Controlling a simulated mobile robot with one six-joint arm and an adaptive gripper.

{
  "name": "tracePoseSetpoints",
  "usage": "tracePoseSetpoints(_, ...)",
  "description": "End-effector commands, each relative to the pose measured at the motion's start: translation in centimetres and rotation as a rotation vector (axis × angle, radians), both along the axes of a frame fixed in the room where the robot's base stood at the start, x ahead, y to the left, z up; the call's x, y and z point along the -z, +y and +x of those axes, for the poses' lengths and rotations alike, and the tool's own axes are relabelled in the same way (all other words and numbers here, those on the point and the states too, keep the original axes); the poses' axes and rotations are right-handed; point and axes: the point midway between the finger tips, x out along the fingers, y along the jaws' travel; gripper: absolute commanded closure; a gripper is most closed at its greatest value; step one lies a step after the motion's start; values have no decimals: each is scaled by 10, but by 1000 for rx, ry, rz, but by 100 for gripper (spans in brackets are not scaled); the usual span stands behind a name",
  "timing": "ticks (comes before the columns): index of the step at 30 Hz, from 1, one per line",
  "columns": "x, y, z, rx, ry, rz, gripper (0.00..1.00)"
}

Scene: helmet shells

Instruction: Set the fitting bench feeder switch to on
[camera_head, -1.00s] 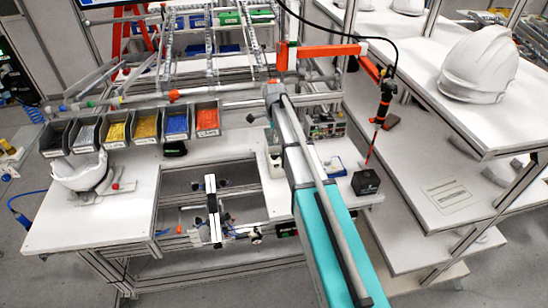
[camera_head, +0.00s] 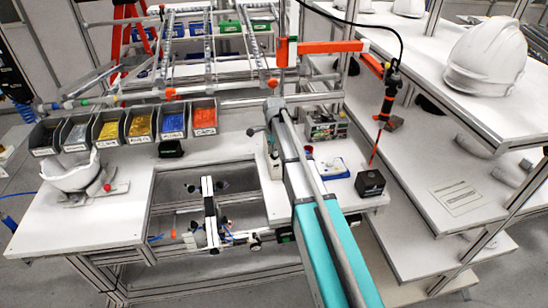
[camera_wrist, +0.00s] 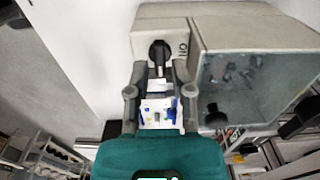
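A grey box (camera_wrist: 258,30) with a clear window fills the upper right of the wrist view. Its left face carries a black switch knob (camera_wrist: 160,50) with a narrow stem pointing down in the picture. A label reading ON, turned sideways, is right of the knob. My gripper (camera_wrist: 162,72) is in front of the knob, with its two fingers apart and one tip on each side of the stem. I cannot tell whether they touch it. In the head view my arm hides the gripper and the knob. A grey unit (camera_head: 325,127) stands behind the arm there.
Small parts bins (camera_head: 130,124) line the back left of the bench (camera_head: 90,222). A white helmet shell (camera_head: 70,175) lies at left. A black cube (camera_head: 370,183) stands right of my arm, below a hanging orange tool (camera_head: 386,105). Shelves (camera_head: 450,190) with helmets are at right.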

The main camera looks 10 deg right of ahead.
Motion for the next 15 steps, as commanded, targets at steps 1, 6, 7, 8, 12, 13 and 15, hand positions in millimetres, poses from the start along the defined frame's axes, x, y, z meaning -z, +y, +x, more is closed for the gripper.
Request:
tracePoseSetpoints(1,7,0,0,0,0,0,70)
tracePoseSetpoints(6,13,0,0,0,0,0,70)
tracePoseSetpoints(7,14,0,0,0,0,0,70)
tracePoseSetpoints(8,14,0,0,0,0,0,70)
tracePoseSetpoints(12,15,0,0,0,0,0,70)
tracePoseSetpoints(13,15,0,0,0,0,0,70)
tracePoseSetpoints(15,15,0,0,0,0,0,70)
